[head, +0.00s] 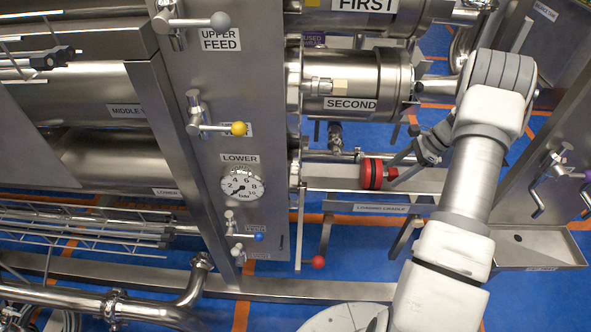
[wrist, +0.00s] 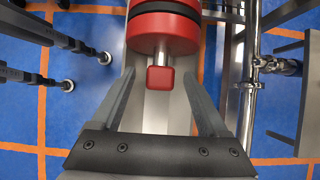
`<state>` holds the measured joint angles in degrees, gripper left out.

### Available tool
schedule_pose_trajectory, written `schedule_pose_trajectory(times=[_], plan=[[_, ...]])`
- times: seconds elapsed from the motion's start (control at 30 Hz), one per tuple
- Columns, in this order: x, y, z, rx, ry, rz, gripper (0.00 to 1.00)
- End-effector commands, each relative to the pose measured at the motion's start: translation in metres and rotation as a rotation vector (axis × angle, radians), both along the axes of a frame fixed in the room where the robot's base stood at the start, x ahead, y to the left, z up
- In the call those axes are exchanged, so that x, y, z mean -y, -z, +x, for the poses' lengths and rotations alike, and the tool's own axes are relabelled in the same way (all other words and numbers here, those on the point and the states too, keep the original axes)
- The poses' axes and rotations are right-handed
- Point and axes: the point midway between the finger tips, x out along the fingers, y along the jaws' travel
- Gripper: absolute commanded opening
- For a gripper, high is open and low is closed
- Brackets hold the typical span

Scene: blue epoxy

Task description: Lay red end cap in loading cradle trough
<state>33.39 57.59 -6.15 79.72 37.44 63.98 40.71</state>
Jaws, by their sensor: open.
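The red end cap (head: 372,174) has a black ring around it and a small red knob on its right side. It sits in the loading cradle trough (head: 330,172), a metal channel below the SECOND cylinder. In the wrist view the red end cap (wrist: 163,25) is at the top centre, with its square knob pointing toward me. My gripper (head: 392,168) is just right of the cap. In the wrist view my gripper (wrist: 160,88) is open, its two fingers on either side of the knob with visible gaps.
The LOADING CRADLE label (head: 381,209) is on the front edge of the trough. A red-knobbed lever (head: 318,262) hangs below left. The SECOND cylinder (head: 350,88) is above. A metal tray (head: 535,245) stands at the lower right. A pipe (wrist: 252,90) runs right of the trough.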

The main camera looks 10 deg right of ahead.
Motion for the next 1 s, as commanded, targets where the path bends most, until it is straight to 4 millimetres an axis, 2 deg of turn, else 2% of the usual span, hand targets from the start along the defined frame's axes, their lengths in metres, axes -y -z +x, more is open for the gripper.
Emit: schedule_pose_trajectory(times=[0.1,0.63,1.0], plan=[[0.0,-0.017,0.0,0.001,0.0,0.0,0.77],[0.0,-0.07,0.0,0.002,0.0,0.001,0.77],[0.0,-0.073,0.0,0.001,0.001,0.001,0.77]])
